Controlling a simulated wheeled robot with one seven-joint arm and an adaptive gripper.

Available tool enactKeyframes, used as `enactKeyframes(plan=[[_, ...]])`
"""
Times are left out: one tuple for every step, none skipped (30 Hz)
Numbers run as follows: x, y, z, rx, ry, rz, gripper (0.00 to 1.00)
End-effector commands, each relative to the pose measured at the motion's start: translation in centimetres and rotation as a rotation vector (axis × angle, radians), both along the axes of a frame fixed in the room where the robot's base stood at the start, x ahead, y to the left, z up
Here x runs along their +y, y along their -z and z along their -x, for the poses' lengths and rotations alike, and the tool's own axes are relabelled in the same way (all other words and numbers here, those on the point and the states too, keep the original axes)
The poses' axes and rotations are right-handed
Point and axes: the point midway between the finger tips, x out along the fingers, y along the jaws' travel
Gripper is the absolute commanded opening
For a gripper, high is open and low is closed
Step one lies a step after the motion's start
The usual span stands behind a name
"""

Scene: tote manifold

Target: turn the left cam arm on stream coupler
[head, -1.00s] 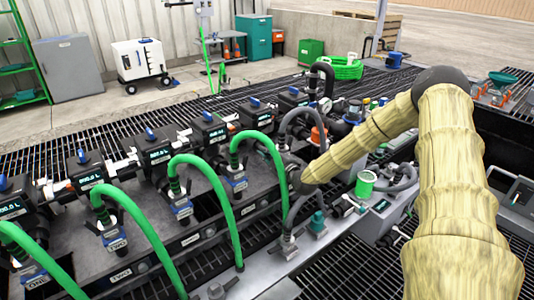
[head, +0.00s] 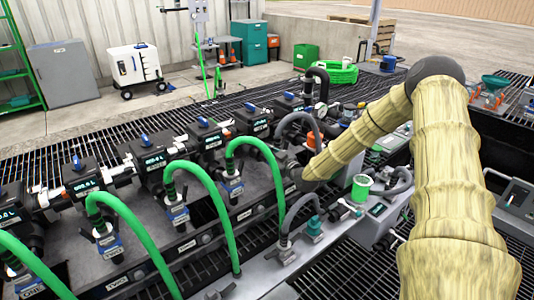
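My arm, in a tan sleeve, reaches in from the right and slopes down to the left. Its dark end (head: 306,181) is over the manifold near the grey hose; the fingers cannot be made out. Blue-and-white couplers at the ends of green hoses stand along the manifold, such as this coupler (head: 232,187).
Black metering units (head: 156,162) with blue tops line the manifold. A green cylinder (head: 361,187) stands right of my arm's end. Arching green hoses (head: 205,185) crowd the left and middle. A white wheeled cart (head: 138,65) and a grey cabinet (head: 53,75) stand far back.

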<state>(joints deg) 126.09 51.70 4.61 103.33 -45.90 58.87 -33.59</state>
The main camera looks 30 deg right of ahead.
Motion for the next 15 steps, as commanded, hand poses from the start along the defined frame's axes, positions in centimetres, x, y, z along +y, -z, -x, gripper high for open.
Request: enactKeyframes(plan=[[-0.07, -0.16, -0.06, -0.003, 0.000, -0.011, 0.00], [-0.10, -0.19, -0.07, -0.002, 0.000, -0.018, 0.00], [-0.14, -0.20, -0.07, -0.002, 0.000, -0.027, 0.00], [-0.17, -0.21, -0.07, -0.002, 0.000, -0.032, 0.00], [-0.18, -0.22, -0.07, -0.001, 0.000, -0.036, 0.00], [-0.21, -0.23, -0.06, -0.001, 0.000, -0.040, 0.00], [-0.22, -0.23, -0.06, -0.001, 0.000, -0.042, 0.00], [-0.23, -0.23, -0.07, -0.001, 0.000, -0.044, 0.00], [-0.25, -0.24, -0.07, -0.001, 0.000, -0.046, 0.00], [-0.25, -0.25, -0.07, -0.001, 0.000, -0.047, 0.00], [-0.25, -0.25, -0.07, -0.001, 0.000, -0.048, 0.00], [-0.25, -0.25, -0.07, -0.001, 0.000, -0.048, 0.00], [-0.25, -0.25, -0.07, -0.001, 0.000, -0.048, 0.00], [-0.25, -0.25, -0.07, -0.001, 0.000, -0.048, 0.00], [-0.25, -0.25, -0.07, -0.001, 0.000, -0.048, 0.00]])
